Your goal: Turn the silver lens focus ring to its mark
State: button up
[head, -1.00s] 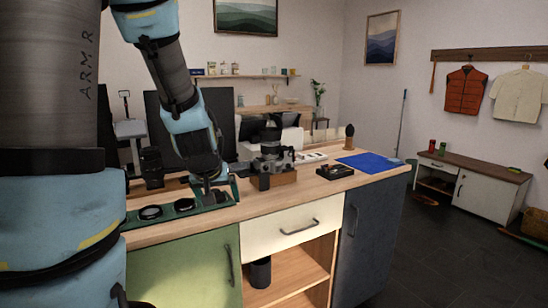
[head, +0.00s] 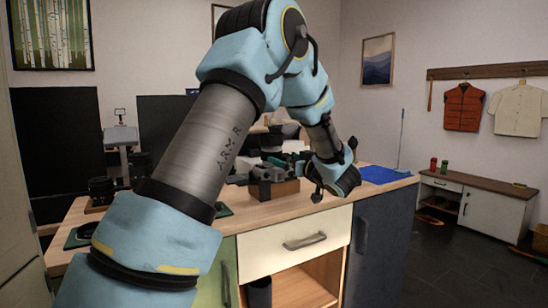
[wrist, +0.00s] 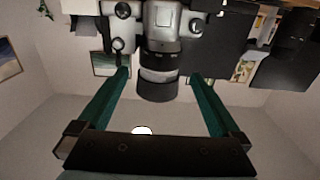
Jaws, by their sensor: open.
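A silver and black camera (wrist: 160,25) fills the top middle of the wrist view, seen upside down. Its lens points toward me, with a silver ring (wrist: 159,76) and a black front end (wrist: 157,91). My gripper (wrist: 161,77) is open, with one green finger on each side of the lens. Gaps show between both fingers and the lens, and nothing is held. In the head view the camera (head: 264,173) stands at a wooden block (head: 286,188), and my gripper (head: 296,158) is beside it, partly hidden by my arm. The mark on the ring cannot be made out.
The wooden worktop (head: 258,212) carries dark lenses (head: 101,188) at the left and a blue mat (head: 383,174) at the right. Drawers and an open shelf are below its front edge. A low cabinet (head: 470,200) stands at the far right.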

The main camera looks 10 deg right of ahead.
aim_at(277, 156)
jog(key=x, duration=0.8)
jog(key=shift+p, duration=0.4)
jog(key=c, duration=1.1)
